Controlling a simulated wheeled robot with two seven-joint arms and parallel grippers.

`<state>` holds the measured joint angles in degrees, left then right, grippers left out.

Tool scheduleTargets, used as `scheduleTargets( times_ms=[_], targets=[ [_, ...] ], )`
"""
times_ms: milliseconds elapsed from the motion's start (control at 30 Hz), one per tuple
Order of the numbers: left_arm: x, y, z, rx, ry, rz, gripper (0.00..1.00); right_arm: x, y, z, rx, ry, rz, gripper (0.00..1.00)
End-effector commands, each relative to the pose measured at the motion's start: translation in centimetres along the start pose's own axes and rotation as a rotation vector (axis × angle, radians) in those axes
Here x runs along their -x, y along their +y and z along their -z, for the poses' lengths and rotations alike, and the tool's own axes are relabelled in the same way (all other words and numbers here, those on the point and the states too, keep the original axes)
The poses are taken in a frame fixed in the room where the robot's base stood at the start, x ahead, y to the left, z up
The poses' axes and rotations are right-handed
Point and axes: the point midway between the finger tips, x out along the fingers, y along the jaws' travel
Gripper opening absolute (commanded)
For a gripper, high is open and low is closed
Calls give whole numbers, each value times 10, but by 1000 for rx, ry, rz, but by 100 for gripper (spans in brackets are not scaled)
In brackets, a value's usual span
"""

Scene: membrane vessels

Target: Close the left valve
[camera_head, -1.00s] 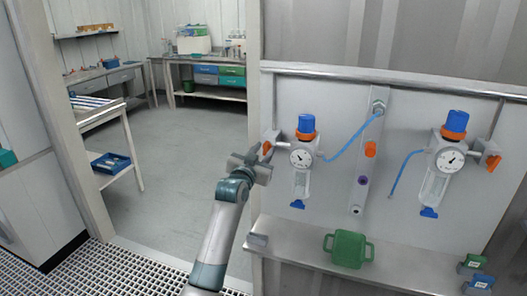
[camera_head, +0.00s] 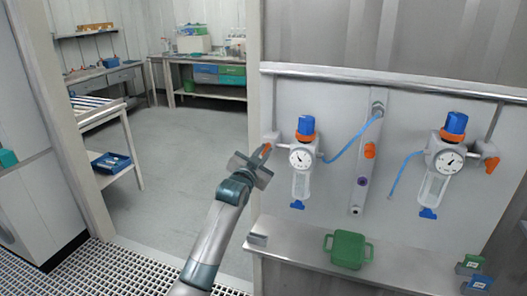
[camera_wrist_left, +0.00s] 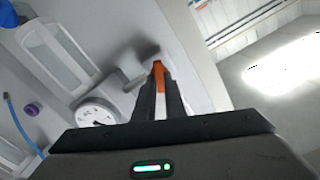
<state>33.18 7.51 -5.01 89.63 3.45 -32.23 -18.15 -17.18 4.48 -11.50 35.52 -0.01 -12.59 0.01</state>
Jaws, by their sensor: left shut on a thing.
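The left valve's orange handle (camera_head: 265,150) sits at the left side of the left filter unit (camera_head: 301,160), which has a blue cap and a round gauge. My left gripper (camera_head: 261,157) reaches it from below left. In the left wrist view, the orange handle (camera_wrist_left: 159,78) lies between the two dark fingers, and the gripper (camera_wrist_left: 161,88) is shut on it. The fingers hide part of the handle. The gauge (camera_wrist_left: 97,112) shows to the left of the fingers there. My right gripper is not in view.
A second filter unit (camera_head: 442,160) with its own orange handle (camera_head: 491,164) is at the right. A blue hose (camera_head: 350,139) runs to a central grey strip. A green container (camera_head: 348,249) stands on the metal ledge (camera_head: 400,270) below. Open floor lies to the left.

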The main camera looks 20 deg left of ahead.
Motion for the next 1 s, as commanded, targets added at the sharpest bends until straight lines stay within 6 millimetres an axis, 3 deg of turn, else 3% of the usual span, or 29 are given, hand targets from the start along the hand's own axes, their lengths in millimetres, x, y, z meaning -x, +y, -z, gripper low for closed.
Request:
scheduleTargets(
  times_ms=[1000],
  targets=[
    [0,3,0,-942,1,0,0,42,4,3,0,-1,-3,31]
  ],
)
